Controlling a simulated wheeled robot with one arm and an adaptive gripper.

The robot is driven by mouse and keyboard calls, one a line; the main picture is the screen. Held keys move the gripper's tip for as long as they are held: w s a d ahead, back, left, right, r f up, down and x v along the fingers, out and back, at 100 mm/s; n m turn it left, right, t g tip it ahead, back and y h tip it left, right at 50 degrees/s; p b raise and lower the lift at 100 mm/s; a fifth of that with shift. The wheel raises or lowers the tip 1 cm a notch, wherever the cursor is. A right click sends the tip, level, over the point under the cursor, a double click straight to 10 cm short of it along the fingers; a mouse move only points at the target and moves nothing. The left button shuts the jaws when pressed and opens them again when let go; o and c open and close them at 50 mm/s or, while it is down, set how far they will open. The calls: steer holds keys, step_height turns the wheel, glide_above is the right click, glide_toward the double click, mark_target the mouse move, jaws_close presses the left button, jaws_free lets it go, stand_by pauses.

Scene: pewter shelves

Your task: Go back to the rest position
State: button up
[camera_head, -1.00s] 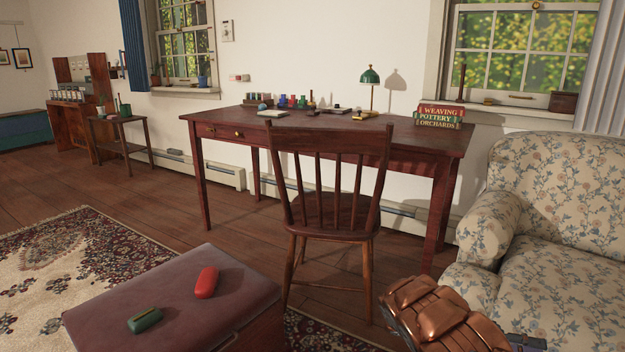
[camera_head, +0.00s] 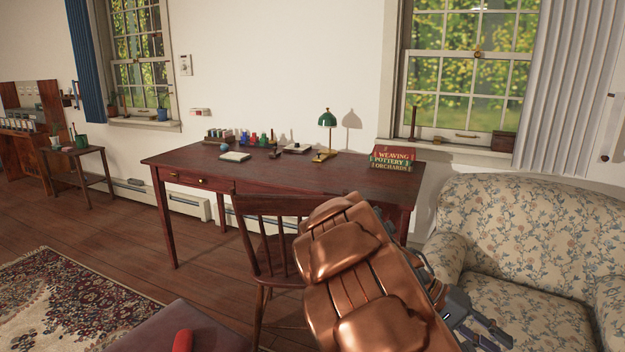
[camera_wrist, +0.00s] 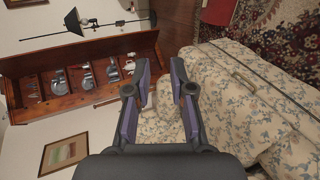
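My gripper (camera_wrist: 160,72) is open in the wrist view, with a clear gap between its two fingers and nothing held. The floral sofa (camera_wrist: 235,105) shows behind the fingers. In the head view my copper-coloured arm rises in front of the chair (camera_head: 262,215) and hides part of it. The dark end of my gripper (camera_head: 485,328) shows at the lower right, in front of the floral sofa (camera_head: 520,240). Its fingers are not clear there.
The wooden desk (camera_head: 300,180) holds a green lamp (camera_head: 328,119), stacked books (camera_head: 392,158) and small items. A red object (camera_head: 183,341) lies on the ottoman (camera_head: 205,325) at the bottom edge. A patterned rug (camera_head: 80,295) and open floor lie left. The wrist view shows a wooden shelf (camera_wrist: 140,48).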

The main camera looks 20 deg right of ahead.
steer(key=s+a+r+n+t+y+p, duration=0.1)
steer(key=a+r+n+t+y+p, duration=0.1)
steer(key=a+r+p, duration=0.4)
steer(key=s+a+r+n+t+y+p, duration=0.2)
steer(key=a+r+p, duration=0.5)
steer(key=a, duration=0.5)
steer(key=shift+r+n+t+p, duration=0.25)
steer(key=shift+n+t+p, duration=0.35)
steer(key=shift+t, duration=0.4)
steer(key=shift+o, duration=0.4)
steer(key=s+a+r+n+t+y+p, duration=0.2)
steer(key=a+r+n+p, duration=0.3)
steer(key=a, duration=0.8)
step_height(320, 180, up, 2)
steer(key=s+y+p, duration=0.1)
steer(key=p, duration=0.2)
steer(key=shift+s+a+r+t, duration=0.15)
steer(key=shift+s+t, duration=0.05)
steer(key=shift+t, duration=0.2)
steer(key=shift+o, duration=0.8)
steer(key=shift+a, duration=0.15)
steer(key=o, duration=0.3)
steer(key=shift+c, duration=0.9)
steer(key=shift+a, duration=0.15)
